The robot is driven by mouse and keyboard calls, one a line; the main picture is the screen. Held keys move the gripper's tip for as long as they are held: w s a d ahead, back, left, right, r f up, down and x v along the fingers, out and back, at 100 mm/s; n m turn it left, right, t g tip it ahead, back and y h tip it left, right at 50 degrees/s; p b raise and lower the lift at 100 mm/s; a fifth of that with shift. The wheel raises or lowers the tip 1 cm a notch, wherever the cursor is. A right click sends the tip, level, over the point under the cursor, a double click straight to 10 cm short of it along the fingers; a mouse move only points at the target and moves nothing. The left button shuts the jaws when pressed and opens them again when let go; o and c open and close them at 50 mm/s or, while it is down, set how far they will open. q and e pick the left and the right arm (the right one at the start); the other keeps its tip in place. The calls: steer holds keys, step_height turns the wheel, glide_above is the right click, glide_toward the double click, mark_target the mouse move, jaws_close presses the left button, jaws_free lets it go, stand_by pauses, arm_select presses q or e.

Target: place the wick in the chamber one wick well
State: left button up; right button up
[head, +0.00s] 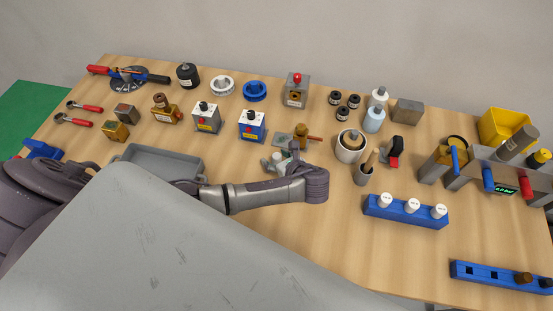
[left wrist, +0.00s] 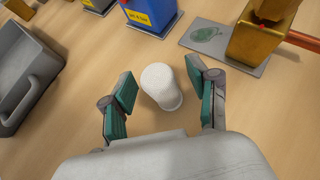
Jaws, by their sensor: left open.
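The white, finely textured cylinder, which looks like the wick (left wrist: 161,86), stands on the table in the left wrist view. My left gripper (left wrist: 160,88) is open with its green-padded fingers on either side of it, apparently not touching it. In the head view my left gripper (head: 277,163) is low over the table, in front of the blue box and the brass device; the wick is hard to make out there. I cannot tell which fixture is chamber one, and no wick well is clearly visible. My right gripper is not in view.
A blue box (head: 252,126) and a brass device (head: 299,138) on a grey plate (left wrist: 226,43) stand just beyond the gripper. A grey tray (head: 150,160) lies left. A blue rack (head: 405,211) with white-capped vials is right. Bare wood lies between gripper and rack.

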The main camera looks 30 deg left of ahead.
arm_select(q)
jaws_close()
stand_by(0.3)
